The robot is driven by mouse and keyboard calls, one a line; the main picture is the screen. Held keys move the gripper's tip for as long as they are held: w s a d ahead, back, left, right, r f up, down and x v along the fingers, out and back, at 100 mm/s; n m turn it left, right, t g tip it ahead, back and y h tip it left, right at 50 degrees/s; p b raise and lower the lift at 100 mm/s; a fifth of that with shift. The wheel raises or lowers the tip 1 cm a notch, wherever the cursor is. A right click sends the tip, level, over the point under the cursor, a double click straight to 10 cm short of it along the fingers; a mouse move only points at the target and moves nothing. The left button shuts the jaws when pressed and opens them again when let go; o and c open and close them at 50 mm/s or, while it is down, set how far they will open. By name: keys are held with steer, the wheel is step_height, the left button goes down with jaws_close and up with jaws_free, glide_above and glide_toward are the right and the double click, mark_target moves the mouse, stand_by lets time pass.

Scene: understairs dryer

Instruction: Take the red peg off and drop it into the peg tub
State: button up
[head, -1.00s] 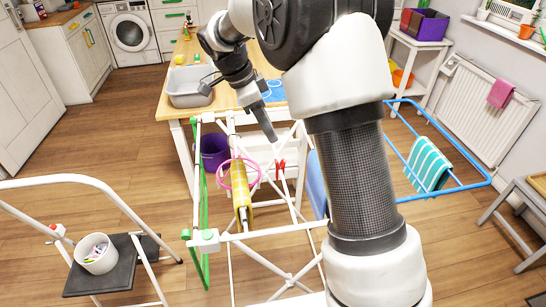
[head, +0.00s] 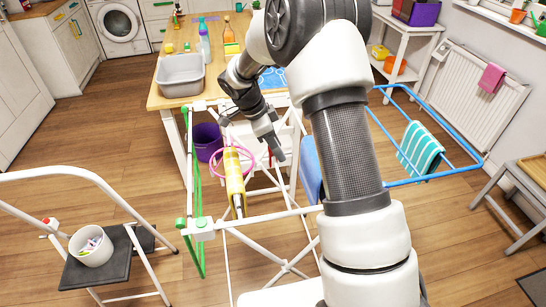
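The red peg (head: 270,159) is on the white drying rack (head: 262,217), and only a thin red part of it shows beside my fingertips. My gripper (head: 279,155) points down at the rack, right at the peg or just in front of it. The view is too small to tell whether the fingers are open or touch the peg. The peg tub (head: 92,247) is a white round tub with several coloured pegs inside. It stands upright on the dark step of a white step stool at the lower left, well away from my gripper.
A yellow cloth (head: 234,181) and a pink hoop (head: 216,165) hang on the rack left of my gripper. A wooden table (head: 165,92) with a grey basin (head: 181,76) stands behind. A blue rack wing (head: 452,171) extends right. Floor shows between rack and stool.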

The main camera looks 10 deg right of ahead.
steer(key=x, duration=0.4)
steer(key=shift+a, duration=0.15)
jaws_close()
